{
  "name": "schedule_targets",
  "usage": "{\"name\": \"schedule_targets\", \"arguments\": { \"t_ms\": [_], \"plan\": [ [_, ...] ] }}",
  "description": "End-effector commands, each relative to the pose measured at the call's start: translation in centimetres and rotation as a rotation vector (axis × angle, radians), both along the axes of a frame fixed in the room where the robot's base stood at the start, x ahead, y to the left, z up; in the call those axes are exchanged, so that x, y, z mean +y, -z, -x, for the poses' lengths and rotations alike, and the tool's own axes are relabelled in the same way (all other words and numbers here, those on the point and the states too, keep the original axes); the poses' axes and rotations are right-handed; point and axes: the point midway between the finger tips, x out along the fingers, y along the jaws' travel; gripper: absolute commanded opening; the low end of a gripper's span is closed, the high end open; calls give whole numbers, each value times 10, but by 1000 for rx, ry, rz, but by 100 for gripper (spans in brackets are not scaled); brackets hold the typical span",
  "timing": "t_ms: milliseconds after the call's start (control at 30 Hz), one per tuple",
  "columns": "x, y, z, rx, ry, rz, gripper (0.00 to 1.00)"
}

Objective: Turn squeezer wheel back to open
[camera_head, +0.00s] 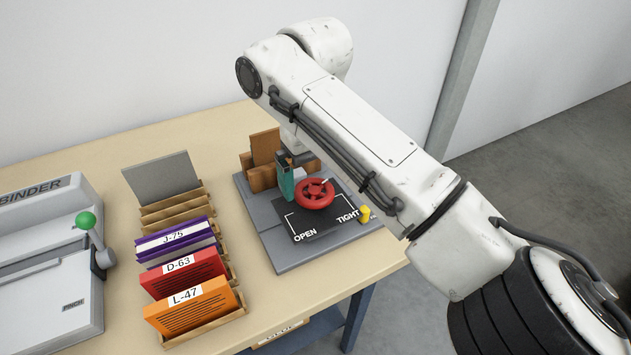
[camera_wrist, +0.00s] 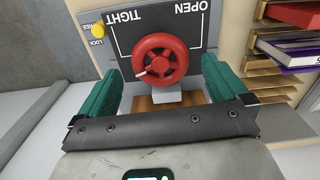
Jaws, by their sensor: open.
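The red squeezer wheel (camera_head: 315,193) sits on a grey press base (camera_head: 258,208) on the table. A black plate (camera_head: 318,222) in front of it is marked OPEN at left and TIGHT at right. In the wrist view the wheel (camera_wrist: 160,60) lies ahead of my gripper (camera_wrist: 157,80), between its two teal fingers in the picture. The fingers are wide apart, with nothing held. The white mark on the wheel points toward the TIGHT side. In the head view my gripper (camera_head: 292,178) is at the wheel's left rear, partly hidden by my arm. Whether it touches the wheel I cannot tell.
A yellow knob (camera_head: 365,213) stands at the base's right corner; its label in the wrist view reads LOCK. Wooden blocks (camera_head: 262,160) are behind the wheel. A rack with labelled booklets (camera_head: 190,300) and a binder machine (camera_head: 45,270) stand at left.

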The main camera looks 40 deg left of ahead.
Motion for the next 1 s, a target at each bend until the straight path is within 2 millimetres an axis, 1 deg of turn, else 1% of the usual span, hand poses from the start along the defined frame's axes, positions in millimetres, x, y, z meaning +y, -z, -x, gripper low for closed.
{"name": "schedule_targets", "arguments": {
  "t_ms": [33,100,200,533,567,1000],
  "plan": [
    [-1,7,0,-1,1,1,100],
    [0,13,-1,0,1,0,100],
    [-1,20,0,-1,1,1,100],
    [0,23,0,0,0,-1,100],
    [0,23,0,0,0,-1,98],
    [0,23,0,0,0,-1,56]
  ]
}}
